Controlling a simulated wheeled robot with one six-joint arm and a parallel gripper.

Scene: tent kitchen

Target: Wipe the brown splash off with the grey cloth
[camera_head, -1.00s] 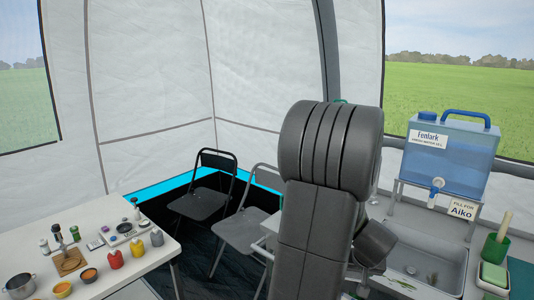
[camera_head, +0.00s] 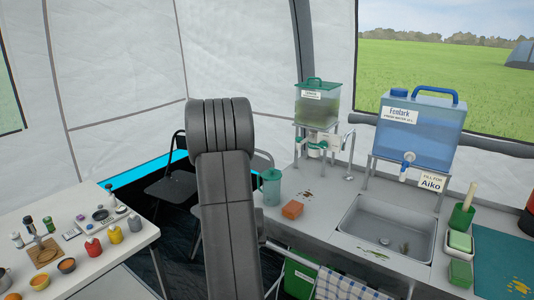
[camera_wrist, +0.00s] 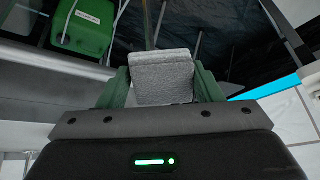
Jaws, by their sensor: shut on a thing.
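My gripper (camera_wrist: 163,78) shows in the wrist view, shut on the grey cloth (camera_wrist: 162,70), which looks like a thick folded grey pad between its green fingers. In the head view my arm stands in the middle and the gripper and cloth are hidden. A small dark brown splash (camera_head: 306,194) lies on the grey counter (camera_head: 330,180), behind and right of an orange sponge (camera_head: 292,210). The cloth is apart from the counter; dark floor shows behind it in the wrist view.
The counter also holds a jug (camera_head: 271,187), a green-lidded water tank (camera_head: 318,105), a tap (camera_head: 347,146), a sink (camera_head: 385,225), a blue water container (camera_head: 420,125) and a green brush holder (camera_head: 461,217). Green scraps (camera_head: 374,254) lie before the sink. A green bin (camera_wrist: 85,27) stands below.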

